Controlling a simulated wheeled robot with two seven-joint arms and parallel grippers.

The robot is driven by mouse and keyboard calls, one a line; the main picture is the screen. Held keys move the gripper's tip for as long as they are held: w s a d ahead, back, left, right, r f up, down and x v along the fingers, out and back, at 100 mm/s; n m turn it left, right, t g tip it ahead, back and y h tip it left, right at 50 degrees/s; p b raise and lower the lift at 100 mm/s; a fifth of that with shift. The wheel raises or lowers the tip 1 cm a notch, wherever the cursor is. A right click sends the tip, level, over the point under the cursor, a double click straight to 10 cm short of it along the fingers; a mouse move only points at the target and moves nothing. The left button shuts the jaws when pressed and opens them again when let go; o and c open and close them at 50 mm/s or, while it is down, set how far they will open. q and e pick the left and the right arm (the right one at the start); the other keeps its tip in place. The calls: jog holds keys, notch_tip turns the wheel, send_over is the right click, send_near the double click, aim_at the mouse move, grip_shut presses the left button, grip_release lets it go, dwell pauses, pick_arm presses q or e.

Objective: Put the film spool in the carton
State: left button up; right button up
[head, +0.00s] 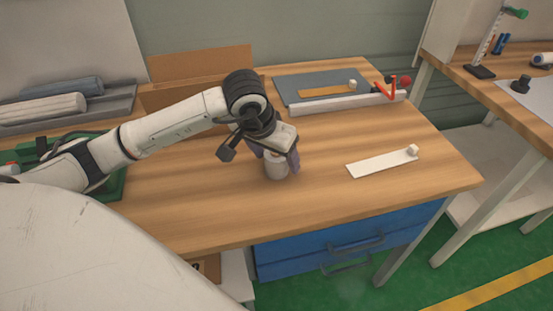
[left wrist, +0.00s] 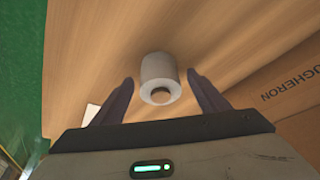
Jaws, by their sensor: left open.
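The film spool (head: 276,169) is a pale grey cylinder standing on the wooden table; in the left wrist view (left wrist: 157,66) its round end with a hole faces the camera. My left gripper (head: 277,156) is right over the spool, its dark fingers open on either side of it. In the left wrist view there is a gap between the spool and each finger. The carton (head: 200,62) is an open brown cardboard box behind my left arm, partly hidden by it. Its printed side (left wrist: 285,105) shows at right in the left wrist view. My right gripper is not in view.
A white strip with a small block (head: 380,163) lies right of the spool. A grey board with a white rail and red clamp (head: 392,86) is at the back right. A grey tray with rolls (head: 122,102) is at the back left. Table front is clear.

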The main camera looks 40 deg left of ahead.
pick_arm(q)
jog(key=shift+w+f, duration=0.25)
jog(key=shift+f, duration=0.3)
jog(key=shift+r, duration=0.1)
jog(key=c, duration=1.3)
